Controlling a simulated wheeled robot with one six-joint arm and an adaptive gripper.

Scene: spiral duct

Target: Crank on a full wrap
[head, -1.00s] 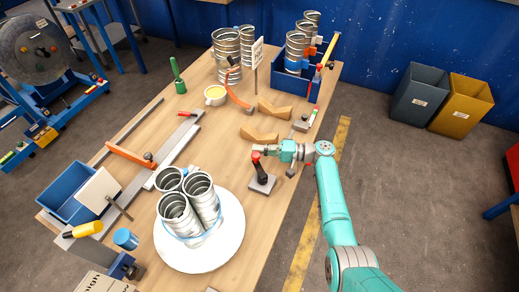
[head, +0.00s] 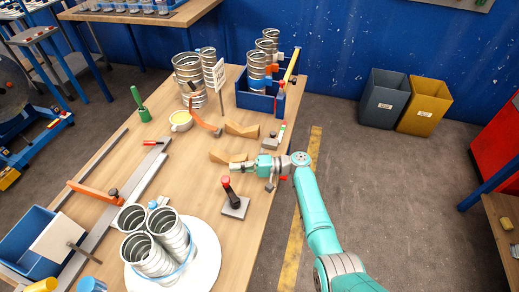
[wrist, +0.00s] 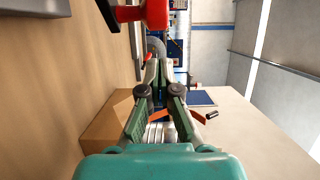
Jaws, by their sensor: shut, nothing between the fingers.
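A white round turntable (head: 207,258) at the front of the bench bears three upright spiral ducts (head: 168,235) standing together, with a thin blue band around them low down. Right of it, a dark upright handle with a red top (head: 227,182) stands on a small grey plate (head: 236,208). A red part also shows at the top of the wrist view (wrist: 153,12); I cannot tell if it is the same handle. My gripper (head: 236,171) is shut and empty, just beyond the handle and apart from it. Its fingers show in the wrist view (wrist: 155,78).
Wooden cradles (head: 241,130) lie behind my gripper. A blue crate (head: 250,100) with ducts, more ducts (head: 188,68), a cup (head: 181,121) and a green-handled tool (head: 138,100) stand farther back. Bins (head: 384,98) stand on the floor at right.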

